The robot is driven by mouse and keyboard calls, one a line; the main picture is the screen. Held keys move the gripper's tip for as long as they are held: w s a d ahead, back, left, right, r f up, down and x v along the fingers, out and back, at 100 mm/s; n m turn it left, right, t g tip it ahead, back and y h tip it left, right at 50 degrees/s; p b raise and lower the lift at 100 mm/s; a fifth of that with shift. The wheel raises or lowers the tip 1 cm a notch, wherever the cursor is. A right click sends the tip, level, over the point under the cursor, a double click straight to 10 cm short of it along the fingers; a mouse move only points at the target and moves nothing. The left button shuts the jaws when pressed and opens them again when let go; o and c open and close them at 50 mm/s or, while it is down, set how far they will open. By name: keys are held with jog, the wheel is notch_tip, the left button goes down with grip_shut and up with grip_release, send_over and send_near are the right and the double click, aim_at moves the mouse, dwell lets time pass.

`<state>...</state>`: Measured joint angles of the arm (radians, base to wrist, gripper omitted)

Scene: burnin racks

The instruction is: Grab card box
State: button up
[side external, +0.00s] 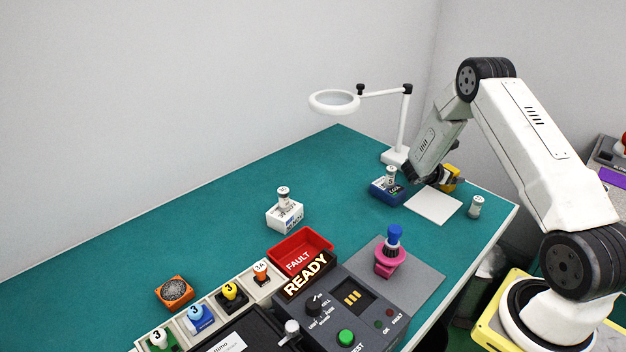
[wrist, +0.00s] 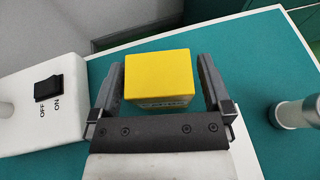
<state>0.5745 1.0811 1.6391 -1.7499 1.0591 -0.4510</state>
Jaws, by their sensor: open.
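A yellow box (wrist: 158,75), its label only partly visible, sits on the green bench top between the fingers of my gripper (wrist: 160,62) in the wrist view. The two dark fingers stand open on its left and right sides; I cannot tell whether they touch it. In the side view the yellow box (side external: 452,175) shows partly behind my gripper (side external: 440,178), near the back right edge of the bench. The gripper points down low over the bench there. I cannot read the label well enough to confirm that this is the card box.
A blue box (side external: 386,194) with a small cylinder stands left of my gripper. A white pad (side external: 433,207) and a vial (side external: 476,207) are in front. The magnifier lamp base (wrist: 35,105), with its switch, stands close on the left.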

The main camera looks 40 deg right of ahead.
jog(key=c, duration=1.2)
jog(key=shift+r, duration=0.2)
jog(key=shift+r, duration=0.95)
jog(key=s+a+r, duration=0.9)
jog(key=s+r, duration=0.1)
jog(key=shift+s+a+r, duration=0.15)
jog(key=shift+s+r, duration=0.1)
jog(key=shift+r, duration=0.15)
